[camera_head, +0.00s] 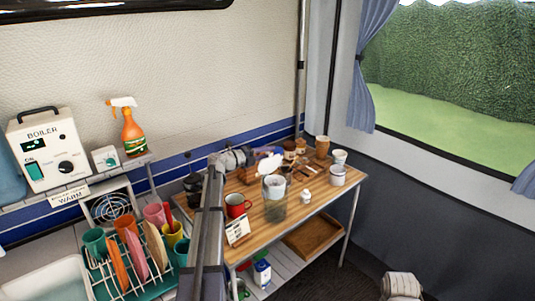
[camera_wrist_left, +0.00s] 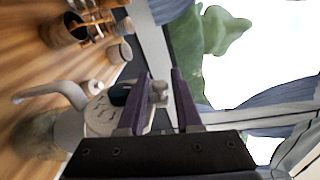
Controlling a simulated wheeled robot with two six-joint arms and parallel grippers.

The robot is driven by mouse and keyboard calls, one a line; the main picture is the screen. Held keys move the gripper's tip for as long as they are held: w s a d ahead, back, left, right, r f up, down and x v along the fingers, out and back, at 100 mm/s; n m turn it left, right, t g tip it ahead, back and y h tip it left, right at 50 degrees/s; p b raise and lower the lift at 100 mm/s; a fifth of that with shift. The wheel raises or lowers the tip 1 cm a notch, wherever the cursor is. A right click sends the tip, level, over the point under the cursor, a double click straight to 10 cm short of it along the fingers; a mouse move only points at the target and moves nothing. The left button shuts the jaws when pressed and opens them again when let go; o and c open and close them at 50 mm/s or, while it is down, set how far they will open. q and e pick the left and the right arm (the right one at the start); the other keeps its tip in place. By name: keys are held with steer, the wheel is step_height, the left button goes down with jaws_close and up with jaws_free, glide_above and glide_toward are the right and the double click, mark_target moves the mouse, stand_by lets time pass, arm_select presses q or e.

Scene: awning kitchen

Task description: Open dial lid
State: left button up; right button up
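A clear jar (camera_head: 275,210) with a white top (camera_head: 275,186) stands on the wooden table; a pale raised disc (camera_head: 270,163), perhaps its lid, shows above it. In the left wrist view the jar (camera_wrist_left: 38,135) is at the lower left, with marks on its white top (camera_wrist_left: 100,118) and a curved white piece (camera_wrist_left: 50,90) rising from it. My left gripper (camera_head: 254,168) is close to the jar top. In the wrist view the fingers (camera_wrist_left: 162,75) are apart, beside the white top, with a small pale knob between them in the picture. Contact cannot be told. My right gripper is out of view.
A red mug (camera_head: 237,205) and a small card (camera_head: 237,230) stand left of the jar. A dish rack (camera_head: 135,275) and boiler (camera_head: 45,150) are at the left.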

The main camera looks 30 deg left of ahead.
arm_select(q)
steer(key=f+v, duration=0.1)
steer(key=v, duration=0.6)
steer(key=shift+s+a+r+p, duration=0.2)
steer(key=shift+s+r+p, duration=0.15)
steer(key=shift+r+p, duration=0.15)
